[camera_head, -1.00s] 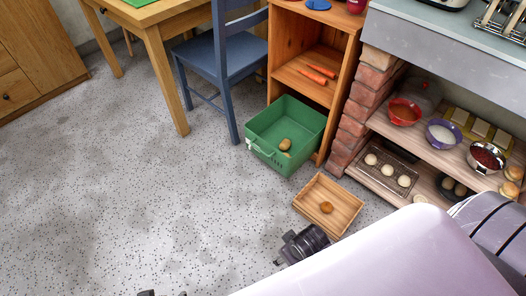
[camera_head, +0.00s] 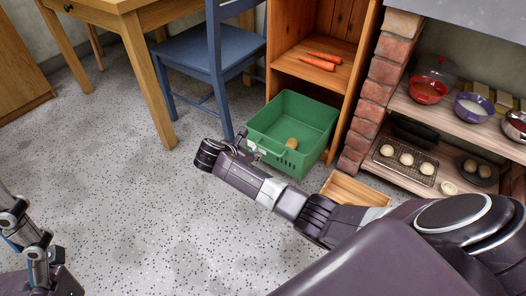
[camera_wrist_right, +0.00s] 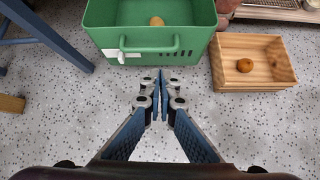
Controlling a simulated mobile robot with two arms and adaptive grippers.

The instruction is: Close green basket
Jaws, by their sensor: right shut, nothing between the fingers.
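The green basket (camera_head: 318,116) stands pulled out from the bottom of the wooden shelf unit, with a potato (camera_head: 291,143) inside. In the right wrist view the basket (camera_wrist_right: 105,15) lies straight ahead, its front handle and white tag facing me. My right gripper (camera_wrist_right: 160,82) is shut and empty, just short of the basket's front and apart from it as far as I can tell. In the head view the right gripper (camera_head: 243,136) is at the basket's front left side, partly hidden by its own arm. My left gripper (camera_head: 28,232) is at the lower left, over bare floor, cut by the picture edge.
A wooden crate (camera_wrist_right: 229,77) with a brown round item stands on the floor right of the basket. A blue chair (camera_head: 192,60) is close on the left. Brick pillar (camera_head: 377,95) and low shelves with bowls are on the right. The speckled floor in front is clear.

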